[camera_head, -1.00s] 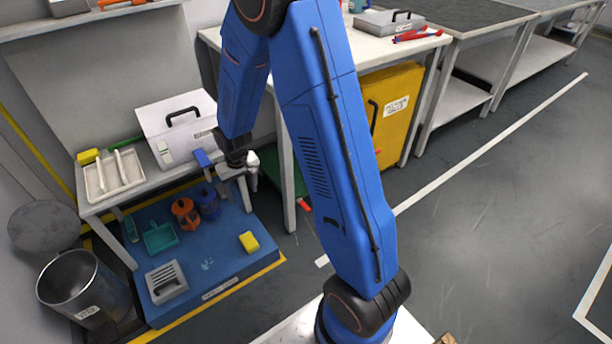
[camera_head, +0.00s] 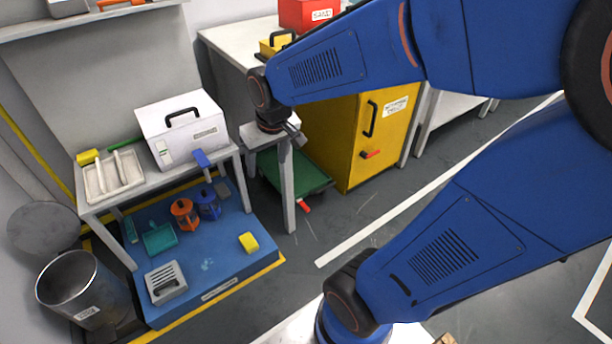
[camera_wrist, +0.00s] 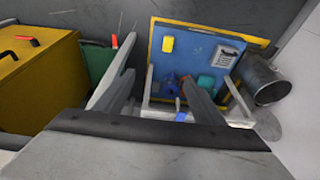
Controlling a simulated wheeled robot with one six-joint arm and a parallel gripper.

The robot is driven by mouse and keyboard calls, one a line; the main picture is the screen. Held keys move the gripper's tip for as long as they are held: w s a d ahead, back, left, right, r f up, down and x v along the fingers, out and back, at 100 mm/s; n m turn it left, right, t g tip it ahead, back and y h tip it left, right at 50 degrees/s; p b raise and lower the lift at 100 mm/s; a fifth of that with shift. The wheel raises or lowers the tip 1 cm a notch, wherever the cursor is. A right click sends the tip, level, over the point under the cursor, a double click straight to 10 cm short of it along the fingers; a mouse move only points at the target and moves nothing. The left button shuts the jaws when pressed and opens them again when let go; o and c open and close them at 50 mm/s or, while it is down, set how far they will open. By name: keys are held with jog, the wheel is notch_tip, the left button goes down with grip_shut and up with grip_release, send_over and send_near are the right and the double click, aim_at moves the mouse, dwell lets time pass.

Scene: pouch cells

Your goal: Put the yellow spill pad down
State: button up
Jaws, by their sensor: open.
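A yellow block (camera_head: 249,241), which looks like the spill pad, lies flat near the right edge of the blue floor platform (camera_head: 215,262). It also shows in the wrist view (camera_wrist: 167,44). A second, smaller yellow piece (camera_head: 88,156) sits at the back left of the low bench, behind the white tray; I cannot tell what it is. My gripper (camera_head: 296,134) is well above the floor, up and right of the platform, near the worktable's corner. In the wrist view its fingers (camera_wrist: 158,60) are spread with nothing between them. No contact with the yellow block shows.
The platform also bears an orange jug (camera_head: 185,212), a blue jug (camera_head: 208,203), a teal dustpan (camera_head: 160,238) and a grey slotted caddy (camera_head: 166,281). A metal bin (camera_head: 72,285) stands left. A white case (camera_head: 185,130) sits on the bench. A yellow cabinet (camera_head: 350,140) stands right.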

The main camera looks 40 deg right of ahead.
jog(key=s+r, duration=0.3)
jog(key=s, duration=0.4)
jog(key=s+d+r+t, duration=0.1)
jog(key=s+r, duration=0.2)
jog(key=s, duration=0.5)
jog(key=shift+s+d, duration=0.15)
jog(key=shift+d, duration=0.1)
jog(key=shift+o, duration=0.2)
dwell(0.4)
